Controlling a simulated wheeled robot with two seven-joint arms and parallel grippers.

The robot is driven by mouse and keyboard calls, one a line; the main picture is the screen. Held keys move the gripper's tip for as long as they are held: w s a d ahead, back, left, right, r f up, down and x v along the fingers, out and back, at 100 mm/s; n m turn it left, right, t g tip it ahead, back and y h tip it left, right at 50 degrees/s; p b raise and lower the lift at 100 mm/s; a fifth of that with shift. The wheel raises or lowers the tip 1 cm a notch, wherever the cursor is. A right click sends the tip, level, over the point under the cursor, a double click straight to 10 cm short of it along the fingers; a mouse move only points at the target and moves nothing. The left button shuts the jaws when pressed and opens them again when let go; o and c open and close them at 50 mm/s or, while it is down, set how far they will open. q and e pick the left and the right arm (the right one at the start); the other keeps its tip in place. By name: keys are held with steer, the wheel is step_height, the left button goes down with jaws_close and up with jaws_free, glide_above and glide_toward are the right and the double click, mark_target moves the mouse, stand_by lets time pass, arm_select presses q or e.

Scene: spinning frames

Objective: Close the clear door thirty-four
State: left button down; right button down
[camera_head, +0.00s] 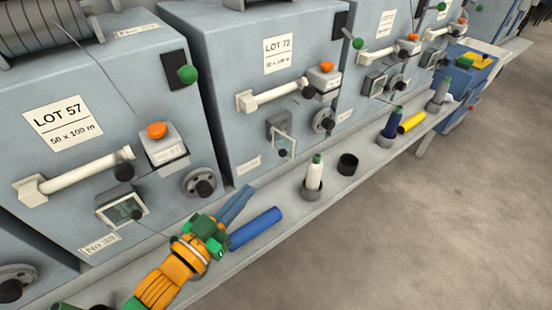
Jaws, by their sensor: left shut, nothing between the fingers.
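The LOT 72 machine has a small clear door (284,142) in a pale frame, which stands swung out from its dark housing (279,124). The plate below it (248,165) is too small to read. The LOT 57 machine has a similar clear pane (125,211) with a dark knob, above a plate that seems to read No 33. My left gripper (246,190) is shut and empty, its blue-grey fingers pointing up and right, below and left of the LOT 72 door and apart from it. My right gripper is not in view.
A blue cylinder (257,228) lies on the grey ledge (262,258) beside my left gripper. A white green-topped bobbin (314,173) stands in a grey cup, near an empty black cup (347,164). A handled white bar (279,92) juts out above the door.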

mark_target(280, 155)
arm_select(q)
steer(key=b+x, duration=0.1)
steer(key=x, duration=1)
steer(key=shift+s+a, duration=0.1)
